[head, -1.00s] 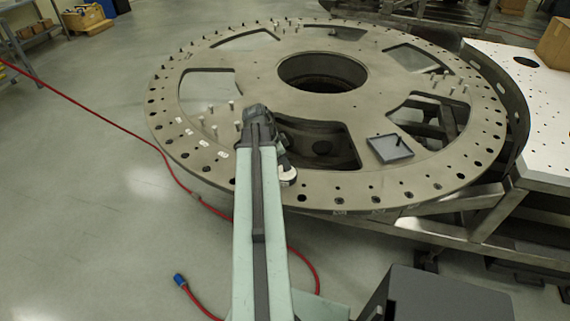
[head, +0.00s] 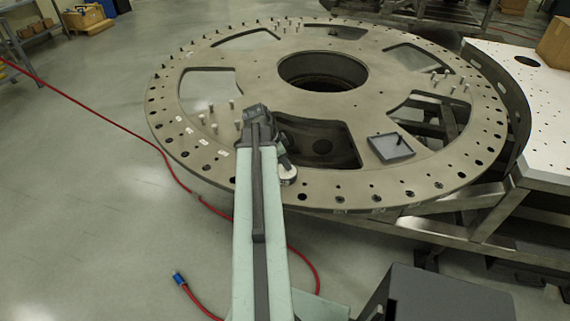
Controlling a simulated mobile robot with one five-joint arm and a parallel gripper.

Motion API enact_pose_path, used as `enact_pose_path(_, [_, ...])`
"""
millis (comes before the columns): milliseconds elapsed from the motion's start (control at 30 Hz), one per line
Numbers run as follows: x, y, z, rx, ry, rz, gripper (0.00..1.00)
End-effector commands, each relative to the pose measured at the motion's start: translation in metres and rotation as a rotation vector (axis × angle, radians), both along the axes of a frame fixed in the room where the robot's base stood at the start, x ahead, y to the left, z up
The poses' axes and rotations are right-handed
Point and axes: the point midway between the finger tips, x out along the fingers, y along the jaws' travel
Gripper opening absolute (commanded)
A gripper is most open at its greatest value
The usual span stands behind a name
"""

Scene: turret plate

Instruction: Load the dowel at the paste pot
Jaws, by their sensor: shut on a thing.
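My gripper (head: 285,162) points down at the near side of the big turret plate, just beyond my arm's elbow. It is shut on the dowel, which is too small and too covered to make out. The paste pot (head: 288,176), a small round pale pot with a light top, stands on the plate's near rim, partly behind my arm. My gripper is at the pot's far side in the picture; I cannot tell whether the dowel touches the paste.
The grey turret plate (head: 330,190) has rim holes, large cutouts and a central opening. Several upright pegs (head: 232,104) stand left of my arm, and more stand at the right. A dark square tray (head: 408,156) lies right of the pot. A red cable (head: 120,128) crosses the floor.

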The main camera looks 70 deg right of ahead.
Motion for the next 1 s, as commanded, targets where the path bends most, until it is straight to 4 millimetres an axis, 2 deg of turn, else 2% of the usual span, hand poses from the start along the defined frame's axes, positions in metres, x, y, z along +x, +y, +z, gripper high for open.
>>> enact_pose_path(567, [-0.001,0.001,0.0,0.005,-0.001,-0.002,0.0])
enact_pose_path(1000, [-0.001,0.0,0.041,0.002,-0.001,-0.002,0.0])
